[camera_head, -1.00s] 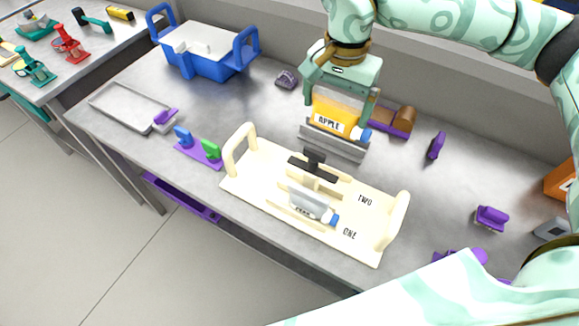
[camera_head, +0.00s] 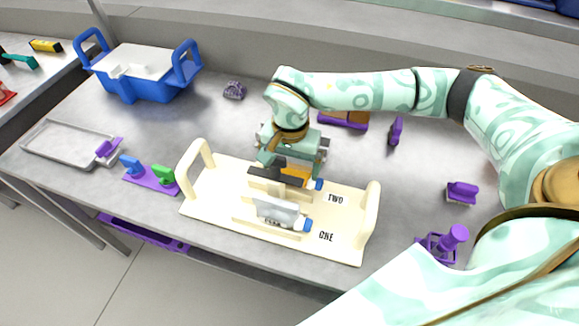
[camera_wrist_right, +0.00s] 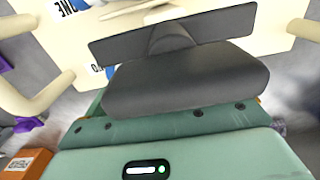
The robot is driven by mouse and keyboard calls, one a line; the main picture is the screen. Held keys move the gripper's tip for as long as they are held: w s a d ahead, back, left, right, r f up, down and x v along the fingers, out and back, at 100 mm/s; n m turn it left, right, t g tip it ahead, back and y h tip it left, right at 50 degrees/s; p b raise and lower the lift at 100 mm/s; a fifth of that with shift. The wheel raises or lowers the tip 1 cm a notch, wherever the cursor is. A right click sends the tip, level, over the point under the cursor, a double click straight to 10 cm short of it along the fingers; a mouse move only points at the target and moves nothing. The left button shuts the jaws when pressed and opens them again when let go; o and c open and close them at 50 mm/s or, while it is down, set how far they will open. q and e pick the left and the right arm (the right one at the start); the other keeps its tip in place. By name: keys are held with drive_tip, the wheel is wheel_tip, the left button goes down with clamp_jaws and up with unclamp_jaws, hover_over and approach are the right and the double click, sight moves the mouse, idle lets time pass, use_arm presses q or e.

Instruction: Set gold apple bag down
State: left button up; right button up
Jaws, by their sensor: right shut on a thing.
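The gold apple bag (camera_head: 297,172) is at the back slot of the cream tray (camera_head: 345,228), beside the word TWO, with its blue cap pointing right. My right gripper (camera_head: 286,163) is shut on it from above. I cannot tell whether the bag touches the tray floor. A silver-white bag (camera_head: 277,212) with a blue cap sits in the front slot by ONE. My left gripper is out of view.
The tray has raised end handles (camera_head: 369,220). Left of it are a purple stand with blue and green pieces (camera_head: 150,178), a grey metal tray (camera_head: 65,145) and a blue bin (camera_head: 140,82). Purple fixtures (camera_head: 461,192) stand at right.

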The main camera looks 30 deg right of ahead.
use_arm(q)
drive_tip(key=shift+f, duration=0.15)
use_arm(e)
drive_tip(key=shift+f, duration=0.45)
drive_tip(key=shift+f, duration=0.15)
drive_tip(key=o, duration=1.1)
wheel_tip(320, 180, up, 6)
drive_tip(key=p, duration=0.4)
drive_tip(key=shift+p, duration=0.4)
use_arm(q)
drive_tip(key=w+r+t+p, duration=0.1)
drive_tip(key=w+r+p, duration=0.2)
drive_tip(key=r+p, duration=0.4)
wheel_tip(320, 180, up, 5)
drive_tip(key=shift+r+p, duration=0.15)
drive_tip(key=shift+p, duration=0.2)
use_arm(e)
wheel_tip(320, 180, up, 9)
